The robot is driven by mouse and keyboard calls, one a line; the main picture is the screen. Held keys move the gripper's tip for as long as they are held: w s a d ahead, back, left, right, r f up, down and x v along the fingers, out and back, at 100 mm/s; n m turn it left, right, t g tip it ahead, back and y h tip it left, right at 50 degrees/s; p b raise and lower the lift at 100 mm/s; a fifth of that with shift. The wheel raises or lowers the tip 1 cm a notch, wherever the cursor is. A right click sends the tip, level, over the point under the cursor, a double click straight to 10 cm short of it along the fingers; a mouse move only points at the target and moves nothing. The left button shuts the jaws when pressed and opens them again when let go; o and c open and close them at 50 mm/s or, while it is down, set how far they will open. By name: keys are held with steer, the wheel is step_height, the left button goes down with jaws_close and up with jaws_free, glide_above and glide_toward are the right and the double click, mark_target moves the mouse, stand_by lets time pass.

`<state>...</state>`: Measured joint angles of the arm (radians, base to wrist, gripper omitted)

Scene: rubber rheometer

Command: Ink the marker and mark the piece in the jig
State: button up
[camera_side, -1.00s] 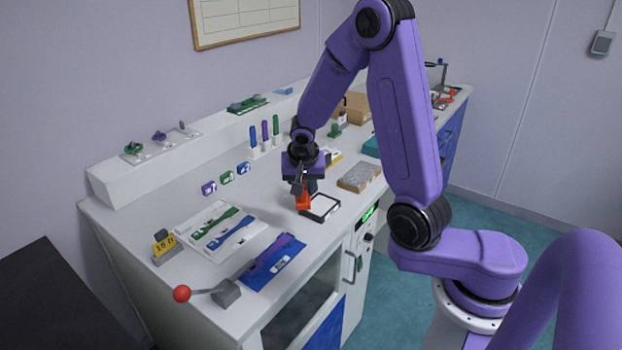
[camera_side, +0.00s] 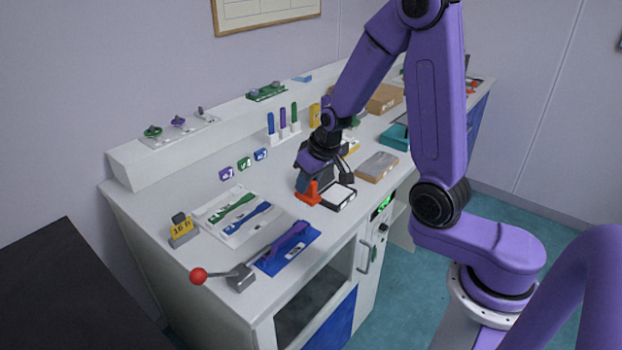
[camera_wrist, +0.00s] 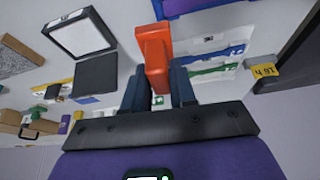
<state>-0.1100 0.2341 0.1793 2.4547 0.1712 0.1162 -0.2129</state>
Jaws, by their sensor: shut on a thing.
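My gripper (camera_side: 306,182) is shut on an orange marker (camera_side: 311,194), which shows between my fingers (camera_wrist: 160,88) in the wrist view (camera_wrist: 154,52). The marker is low over the bench, just left of an open pad box (camera_side: 339,197). I cannot tell whether it touches the bench. The box has a black frame around a pale surface and also shows in the wrist view (camera_wrist: 82,35), with a dark flap beside it. A purple piece (camera_side: 288,240) lies on a blue plate (camera_side: 303,257), apparently the jig, beside a red-knobbed lever (camera_side: 198,276).
A white tray (camera_side: 228,238) holds green and blue strips. A yellow number tag (camera_side: 181,229) stands left of it. A grey-topped block (camera_side: 377,166) lies right of the pad box. Upright pens (camera_side: 283,122) stand in a holder behind.

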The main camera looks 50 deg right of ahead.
steer(key=a+n+y, duration=0.2)
steer(key=n, duration=0.2)
steer(key=r+n+g+y, duration=0.1)
steer(key=n+g+y, duration=0.3)
steer(key=n, duration=1.1)
glide_above(285, 239)
steer(key=shift+w+r+g+h, duration=0.15)
steer(key=shift+g+h, duration=0.15)
steer(key=shift+h, duration=0.2)
steer(key=shift+f, duration=3)
steer(key=shift+f, duration=0.6)
step_height(285, 239, up, 7)
stand_by(0.5)
